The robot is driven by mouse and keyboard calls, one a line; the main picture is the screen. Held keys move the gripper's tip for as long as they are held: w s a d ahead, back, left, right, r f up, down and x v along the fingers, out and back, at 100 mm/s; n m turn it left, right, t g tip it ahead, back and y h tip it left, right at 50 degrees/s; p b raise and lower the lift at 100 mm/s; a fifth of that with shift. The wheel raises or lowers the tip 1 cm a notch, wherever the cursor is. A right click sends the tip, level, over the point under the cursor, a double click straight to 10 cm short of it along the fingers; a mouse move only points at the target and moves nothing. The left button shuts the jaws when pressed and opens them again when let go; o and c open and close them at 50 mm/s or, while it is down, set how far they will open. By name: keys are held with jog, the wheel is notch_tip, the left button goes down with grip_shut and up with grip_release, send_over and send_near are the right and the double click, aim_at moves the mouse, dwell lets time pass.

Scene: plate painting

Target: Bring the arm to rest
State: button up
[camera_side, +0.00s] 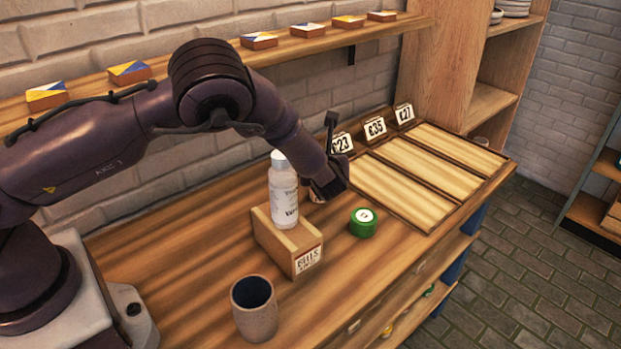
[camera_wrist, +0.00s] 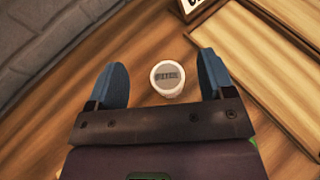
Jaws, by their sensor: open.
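My gripper (camera_side: 329,191) is low over the wooden bench, to the right of the white bottle, in the side view. In the wrist view its two blue fingers (camera_wrist: 162,64) are spread apart. My arm reaches over the bench from the left, bent at the elbow.
A white bottle (camera_side: 284,193) stands on a wooden block (camera_side: 287,243) close to my gripper. A green round container (camera_side: 363,223) is at right, a grey cup (camera_side: 254,308) in front. Compartment trays (camera_side: 405,190) with number cards lie behind right. A shelf (camera_side: 290,46) holds small tiles.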

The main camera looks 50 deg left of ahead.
jog(key=s+a+r+n+g+h, duration=0.2)
jog(key=s+r+n, duration=0.45)
jog(key=r, duration=0.25)
jog(key=s+a+r+n+g+h, duration=0.2)
jog(key=s+r+n, duration=0.4)
jog(key=r+n, duration=0.2)
jog(key=s+d+r+n+h, duration=0.2)
jog(key=s+n, duration=0.1)
jog(key=s, duration=0.4)
jog(key=s+d+r+n+t+h, duration=0.1)
jog(key=s+d+r+n+h, duration=0.1)
jog(key=s, duration=0.5)
jog(key=s+d+r+n+h, duration=0.2)
jog(key=s+r+n, duration=0.2)
jog(key=s, duration=0.3)
jog(key=shift+d+n+t+h, duration=0.3)
jog(key=shift+d+n, duration=0.05)
jog(key=shift+n, duration=0.3)
jog(key=shift+r, duration=0.1)
